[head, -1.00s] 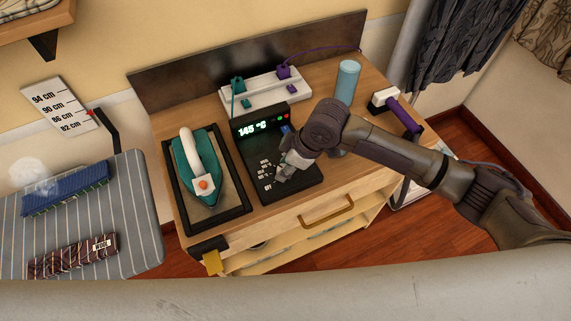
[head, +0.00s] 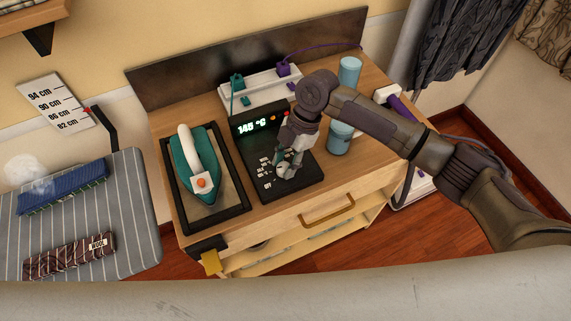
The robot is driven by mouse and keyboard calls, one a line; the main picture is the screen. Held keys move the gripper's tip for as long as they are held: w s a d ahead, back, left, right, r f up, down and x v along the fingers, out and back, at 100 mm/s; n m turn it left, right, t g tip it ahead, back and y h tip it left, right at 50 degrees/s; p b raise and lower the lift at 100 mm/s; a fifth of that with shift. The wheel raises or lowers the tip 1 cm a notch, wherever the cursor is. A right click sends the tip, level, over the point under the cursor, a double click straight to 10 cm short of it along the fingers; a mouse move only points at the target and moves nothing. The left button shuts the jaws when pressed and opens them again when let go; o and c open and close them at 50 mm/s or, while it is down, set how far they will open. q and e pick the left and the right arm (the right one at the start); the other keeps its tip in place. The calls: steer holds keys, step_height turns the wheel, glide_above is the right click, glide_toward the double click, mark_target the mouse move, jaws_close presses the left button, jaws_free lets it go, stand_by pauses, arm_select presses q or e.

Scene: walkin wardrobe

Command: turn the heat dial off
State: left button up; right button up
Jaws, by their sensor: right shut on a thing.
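The black control unit (head: 300,188) stands on the wooden cabinet, with a lit display (head: 253,126) that reads about 145 °C. Printed dial labels, "OFF" lowest, show left of my gripper. My right gripper (head: 286,169) points down at the unit's lower face, shut on the heat dial, which its fingers mostly hide. I cannot read the dial's setting. The teal iron (head: 195,165) rests on its dark-framed stand (head: 232,210) left of the unit. My left gripper is not in view.
Behind the unit is a white power strip (head: 262,92) with teal and purple plugs. Two blue cylinders (head: 350,72) (head: 340,138) stand right of the unit, close to my arm. A striped ironing board (head: 130,215) is at the left.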

steer(key=n+h+b, duration=0.1)
steer(key=n, duration=0.2)
steer(key=shift+w+a+g+b, duration=0.1)
steer(key=shift+g+b, duration=0.3)
steer(key=shift+n+g+h+b, duration=0.3)
steer(key=shift+n+h+b, duration=0.3)
steer(key=shift+n, duration=1)
steer(key=o, duration=1.2)
steer(key=shift+c, duration=0.2)
steer(key=v, duration=1.2)
